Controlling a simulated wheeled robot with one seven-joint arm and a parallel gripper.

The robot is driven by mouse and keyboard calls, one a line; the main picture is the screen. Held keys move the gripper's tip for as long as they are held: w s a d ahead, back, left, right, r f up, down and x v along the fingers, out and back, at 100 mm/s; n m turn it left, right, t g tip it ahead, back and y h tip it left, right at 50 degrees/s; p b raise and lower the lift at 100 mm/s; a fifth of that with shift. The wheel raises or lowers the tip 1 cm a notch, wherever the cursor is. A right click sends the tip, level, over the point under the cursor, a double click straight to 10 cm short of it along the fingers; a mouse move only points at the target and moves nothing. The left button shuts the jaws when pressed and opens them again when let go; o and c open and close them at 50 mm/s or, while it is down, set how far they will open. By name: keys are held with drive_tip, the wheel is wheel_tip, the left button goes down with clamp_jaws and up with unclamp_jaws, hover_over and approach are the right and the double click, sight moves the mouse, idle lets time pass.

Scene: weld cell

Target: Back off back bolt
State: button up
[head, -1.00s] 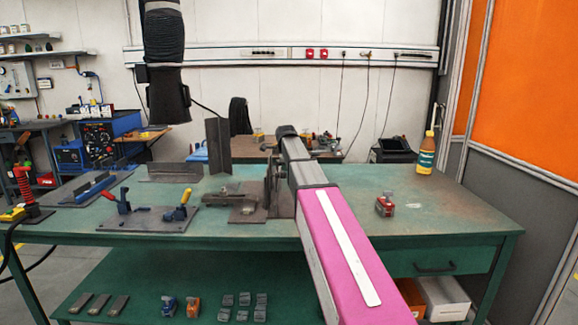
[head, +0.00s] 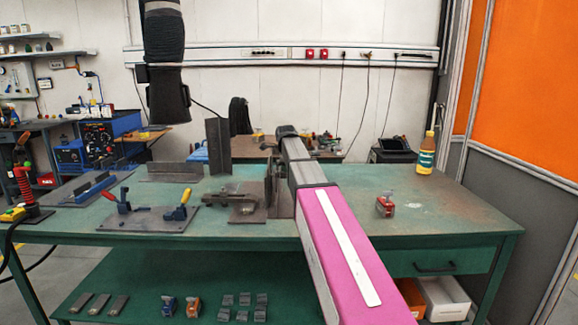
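A dark steel fixture (head: 236,203) with a clamped flat piece lies on the green bench (head: 440,205), left of my arm. Upright dark steel plates (head: 283,199) stand beside it, partly covered by my arm. My pink and grey arm reaches over the bench from the lower right, and its dark far end is above these plates. My gripper's fingers cannot be made out; the arm covers that area or they blend with the dark steel. The back bolt is too small or hidden to tell apart.
A plate with blue and yellow-handled clamps (head: 150,219) lies left of the fixture. A tall steel angle (head: 218,146) stands behind it. A small red block (head: 385,205) and a bottle (head: 426,156) are on the right. The bench's right side is mostly clear.

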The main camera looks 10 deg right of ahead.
drive_tip(key=v, duration=0.4)
idle(0.3)
drive_tip(key=shift+w, duration=0.1)
drive_tip(key=shift+c, duration=0.2)
